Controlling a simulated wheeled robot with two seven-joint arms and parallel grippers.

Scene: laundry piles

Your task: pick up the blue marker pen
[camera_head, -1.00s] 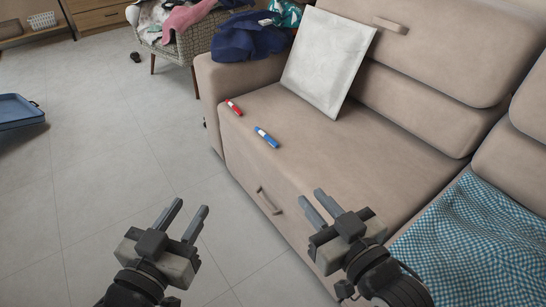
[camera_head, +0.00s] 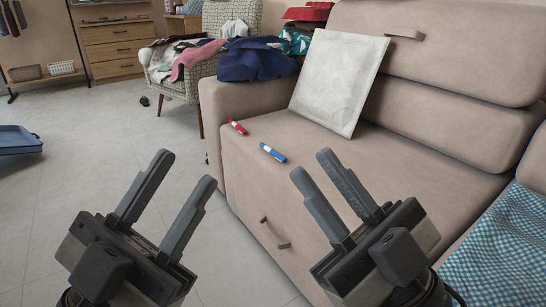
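The blue marker pen (camera_head: 273,153) lies on the beige sofa seat (camera_head: 330,170) near its front edge, with a white band around it. A red marker (camera_head: 237,127) lies a little further back and to the left of it. My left gripper (camera_head: 185,170) is open and empty, in front of the sofa over the floor. My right gripper (camera_head: 315,165) is open and empty, in the foreground before the sofa front. In the picture its fingertips are just below and right of the blue marker, but not touching it.
Dark blue clothing (camera_head: 254,62) lies on the sofa arm. A chair (camera_head: 232,18) with clothes stands behind. A blue checked cloth (camera_head: 510,245) covers the right seat. A blue suitcase (camera_head: 18,140) lies left. The floor between is clear.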

